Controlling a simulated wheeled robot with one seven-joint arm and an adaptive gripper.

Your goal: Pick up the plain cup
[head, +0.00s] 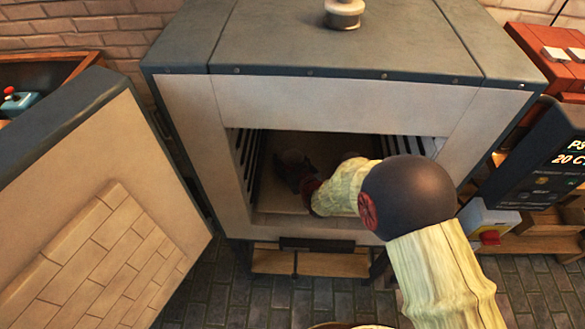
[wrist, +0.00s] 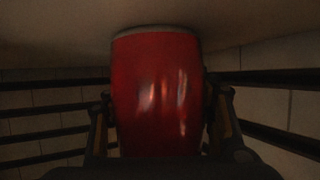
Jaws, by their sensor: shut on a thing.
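A plain glossy red cup (wrist: 155,70) with a pale edge fills the middle of the wrist view, with no pattern visible on it. My gripper (wrist: 163,108) is shut on it, one finger on each side. The cup's pale edge is close against a pale surface; I cannot tell whether they touch. In the head view my gripper (head: 291,172) is inside the open kiln chamber, dark and in shadow. The cup cannot be made out there.
The kiln (head: 340,105) has slatted side walls close around my arm. Its door (head: 95,225) stands open at the left. A control panel (head: 540,165) and a box with a red knob (head: 488,222) are at the right.

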